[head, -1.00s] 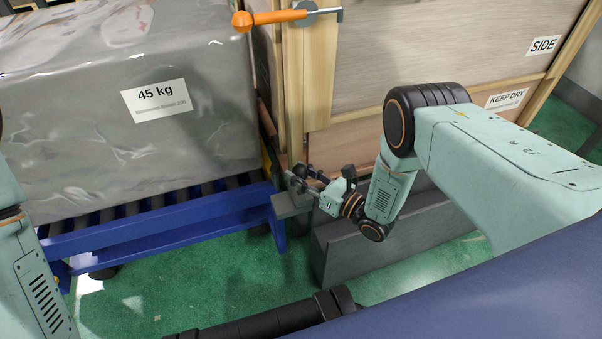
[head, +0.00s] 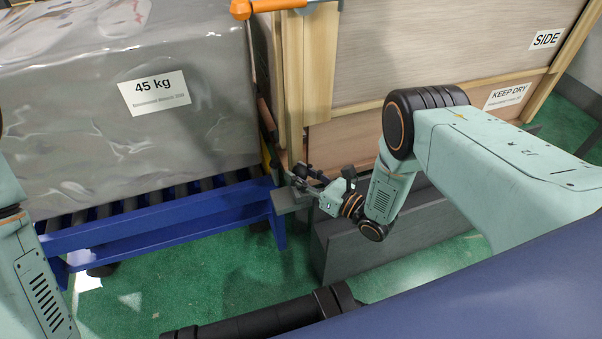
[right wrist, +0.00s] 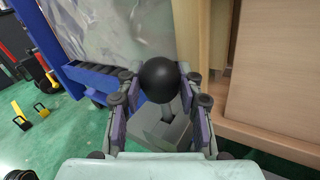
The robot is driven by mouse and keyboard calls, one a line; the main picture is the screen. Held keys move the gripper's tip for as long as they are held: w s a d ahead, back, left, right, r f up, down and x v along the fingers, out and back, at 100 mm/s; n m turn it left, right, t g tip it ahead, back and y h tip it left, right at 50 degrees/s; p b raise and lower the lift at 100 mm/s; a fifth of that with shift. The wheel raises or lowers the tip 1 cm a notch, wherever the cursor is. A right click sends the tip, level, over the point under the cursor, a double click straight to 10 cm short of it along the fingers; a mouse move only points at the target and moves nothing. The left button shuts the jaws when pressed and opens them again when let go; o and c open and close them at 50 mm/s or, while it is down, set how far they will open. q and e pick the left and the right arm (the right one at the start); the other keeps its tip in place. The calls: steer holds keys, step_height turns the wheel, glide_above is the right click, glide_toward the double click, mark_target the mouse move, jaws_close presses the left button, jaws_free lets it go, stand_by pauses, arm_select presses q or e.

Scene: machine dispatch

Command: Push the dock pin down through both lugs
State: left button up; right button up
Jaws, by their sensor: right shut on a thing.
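The dock pin shows in the right wrist view as a black ball knob (right wrist: 160,80) on a short grey shank, above grey metal lugs (right wrist: 150,135). My right gripper (right wrist: 160,108) has its fingers on either side of the knob and is shut on the pin. In the head view the right gripper (head: 304,176) is at the grey lug block (head: 290,199), between the blue conveyor and the crate. The pin is mostly hidden by the fingers there, and I cannot tell how deep it sits. My left arm shows at the left edge, but its gripper is out of view.
A wrapped grey load marked 45 kg (head: 150,95) rests on the blue roller conveyor (head: 160,228) at left. A wooden crate (head: 420,50) stands at right, with an orange-handled lever (head: 270,6) at its top. A dark grey plate (head: 350,240) stands below my right arm.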

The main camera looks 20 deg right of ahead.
steer(key=shift+f+b, duration=0.3)
steer(key=shift+f, duration=0.1)
steer(key=shift+f+b, duration=0.55)
steer(key=shift+f, duration=0.85)
steer(key=o, duration=1.3)
steer(key=v, duration=0.7)
steer(key=shift+s+d+r, duration=0.1)
steer(key=shift+s+d, duration=0.05)
steer(key=shift+s, duration=0.05)
